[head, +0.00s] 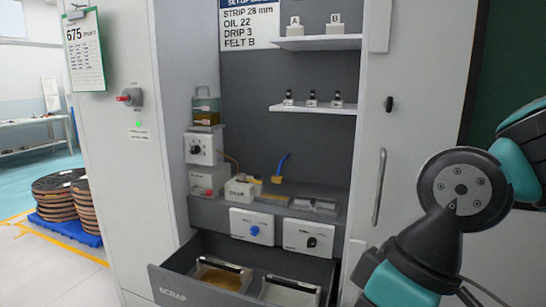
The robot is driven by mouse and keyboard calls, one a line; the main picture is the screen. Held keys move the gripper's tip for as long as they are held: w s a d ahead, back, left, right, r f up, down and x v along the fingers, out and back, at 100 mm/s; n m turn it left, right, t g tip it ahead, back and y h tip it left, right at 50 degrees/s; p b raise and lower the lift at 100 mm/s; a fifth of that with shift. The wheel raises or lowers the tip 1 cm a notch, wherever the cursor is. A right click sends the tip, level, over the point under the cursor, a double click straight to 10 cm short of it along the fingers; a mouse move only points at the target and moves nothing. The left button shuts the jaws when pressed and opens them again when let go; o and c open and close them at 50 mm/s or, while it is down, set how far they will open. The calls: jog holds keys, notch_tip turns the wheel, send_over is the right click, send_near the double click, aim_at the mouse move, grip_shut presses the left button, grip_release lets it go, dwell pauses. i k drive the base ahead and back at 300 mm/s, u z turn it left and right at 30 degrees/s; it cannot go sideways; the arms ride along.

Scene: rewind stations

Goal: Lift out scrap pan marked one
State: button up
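The drawer labelled SCRAP (172,296) is pulled open at the bottom of the cabinet. Two pans sit side by side in it. The left pan (226,265) has a pale rim and holds something yellow-brown. The right pan (291,282) has a pale rim and looks light grey inside; its lower part is cut off by the picture edge. I cannot read a number on either pan. My arm shows at the right, right of the drawer. My gripper is out of view.
Above the drawer, a grey ledge (325,193) carries small devices, a blue-handled tool (280,168) and boxes with knobs on its front. Shelves (313,108) with small items hang higher. A closed cabinet door with a long handle (379,190) stands right. Spools on a blue pallet stand far left.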

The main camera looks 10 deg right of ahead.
aim_at(229, 276)
jog(key=u, duration=0.8)
jog(key=i, duration=1.45)
jog(key=z, duration=0.6)
